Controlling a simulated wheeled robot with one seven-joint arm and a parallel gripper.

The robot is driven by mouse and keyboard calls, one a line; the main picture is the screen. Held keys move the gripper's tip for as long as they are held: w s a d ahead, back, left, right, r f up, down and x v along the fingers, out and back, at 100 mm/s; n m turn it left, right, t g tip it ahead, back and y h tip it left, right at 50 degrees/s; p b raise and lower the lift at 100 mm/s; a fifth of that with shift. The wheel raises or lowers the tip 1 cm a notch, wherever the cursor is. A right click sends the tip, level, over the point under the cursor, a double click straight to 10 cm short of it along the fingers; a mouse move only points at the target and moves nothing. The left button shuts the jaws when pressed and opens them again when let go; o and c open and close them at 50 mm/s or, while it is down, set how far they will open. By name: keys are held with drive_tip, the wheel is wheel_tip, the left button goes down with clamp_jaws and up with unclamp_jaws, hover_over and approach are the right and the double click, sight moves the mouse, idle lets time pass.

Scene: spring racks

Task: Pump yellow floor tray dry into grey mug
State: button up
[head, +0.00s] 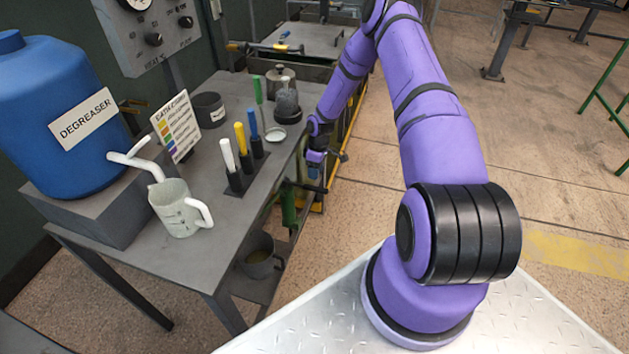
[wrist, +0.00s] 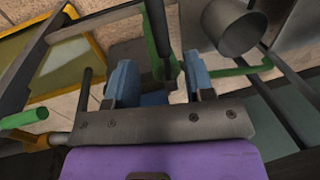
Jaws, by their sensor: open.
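The yellow floor tray shows in the wrist view at upper left, its yellow rim (wrist: 82,22) around a dull olive surface. A sliver of its yellow edge shows in the head view (head: 316,207), low beside the table. The grey mug (head: 259,263) stands on the table's lower shelf; in the wrist view (wrist: 238,30) it is at upper right. A dark, green-sided upright pump part (wrist: 156,35) appears between my fingers. My gripper (wrist: 159,72) is open, with blue fingers on both sides of it; contact cannot be told. In the head view my gripper (head: 314,165) hangs beside the table edge.
The grey table (head: 225,200) holds a white jug (head: 178,208), a dark can (head: 208,110), a rack of coloured sticks (head: 240,180) and a blue degreaser drum (head: 65,125). A green bar (wrist: 240,70) runs below the mug. Open floor (head: 560,150) lies at right.

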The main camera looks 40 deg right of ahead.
sight(316, 187)
drive_tip(key=shift+w+d+r, duration=0.1)
drive_tip(key=shift+d+r, duration=0.05)
drive_tip(key=shift+r, duration=0.8)
drive_tip(key=s+d+t+y, duration=0.2)
drive_tip(key=s+d+t, duration=0.1)
drive_tip(key=s, duration=0.1)
drive_tip(key=x, duration=0.9)
drive_tip(key=shift+w+a+f, duration=0.25)
drive_tip(key=shift+w+a, duration=0.1)
drive_tip(key=shift+c, duration=0.3)
clamp_jaws()
